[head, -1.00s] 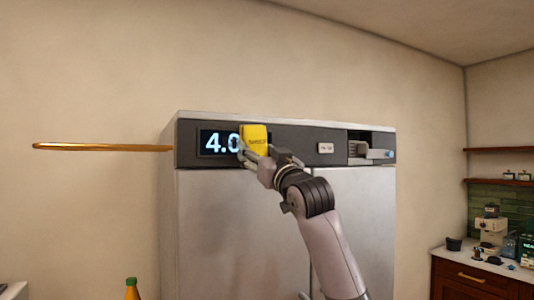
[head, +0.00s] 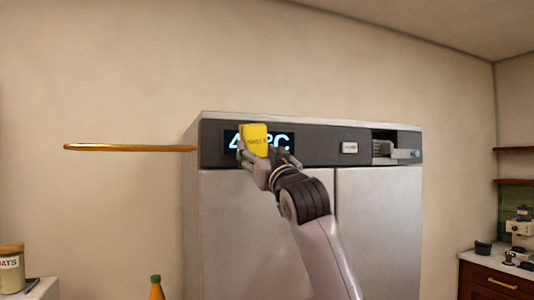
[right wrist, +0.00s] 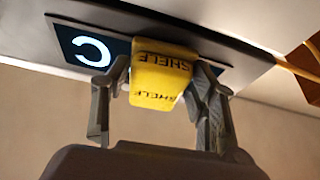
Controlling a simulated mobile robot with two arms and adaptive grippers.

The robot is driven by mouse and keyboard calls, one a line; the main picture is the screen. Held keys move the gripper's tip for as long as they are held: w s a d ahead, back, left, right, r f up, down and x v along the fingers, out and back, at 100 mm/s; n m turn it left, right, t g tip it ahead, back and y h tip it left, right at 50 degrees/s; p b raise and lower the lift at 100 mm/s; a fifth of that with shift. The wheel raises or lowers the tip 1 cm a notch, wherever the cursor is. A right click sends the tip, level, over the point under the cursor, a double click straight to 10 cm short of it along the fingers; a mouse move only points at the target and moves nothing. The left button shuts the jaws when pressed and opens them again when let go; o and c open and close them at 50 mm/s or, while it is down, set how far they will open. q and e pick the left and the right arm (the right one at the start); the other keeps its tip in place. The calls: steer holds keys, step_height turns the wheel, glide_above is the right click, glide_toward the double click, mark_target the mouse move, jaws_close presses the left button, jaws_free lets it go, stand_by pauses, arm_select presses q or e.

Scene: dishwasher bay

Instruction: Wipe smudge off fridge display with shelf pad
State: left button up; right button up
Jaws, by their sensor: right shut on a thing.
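The fridge display (head: 285,142) is a dark panel with pale lit characters on the fridge's top band. My right gripper (head: 257,158) is shut on the yellow shelf pad (head: 256,138), which is held up in front of the display and covers its middle digits. In the right wrist view the pad (right wrist: 160,75), lettered "SHELF", sits between the fingers (right wrist: 158,100), at or very near the display (right wrist: 92,50). Whether it touches is unclear. A "C" shows beside it. I cannot make out a smudge. My left gripper is not in view.
The steel fridge (head: 265,230) stands against a beige wall. A brass rail (head: 130,148) juts out left of its top. A small label (head: 349,147) and a recessed holder (head: 395,148) are right of the display. A bottle (head: 156,289) and a jar (head: 11,272) stand low at left.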

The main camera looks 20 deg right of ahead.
steer(key=shift+a, duration=0.9)
steer(key=shift+d, duration=0.1)
steer(key=shift+s+d+b, duration=0.1)
steer(key=shift+s+b, duration=1.3)
steer(key=shift+s, duration=1.6)
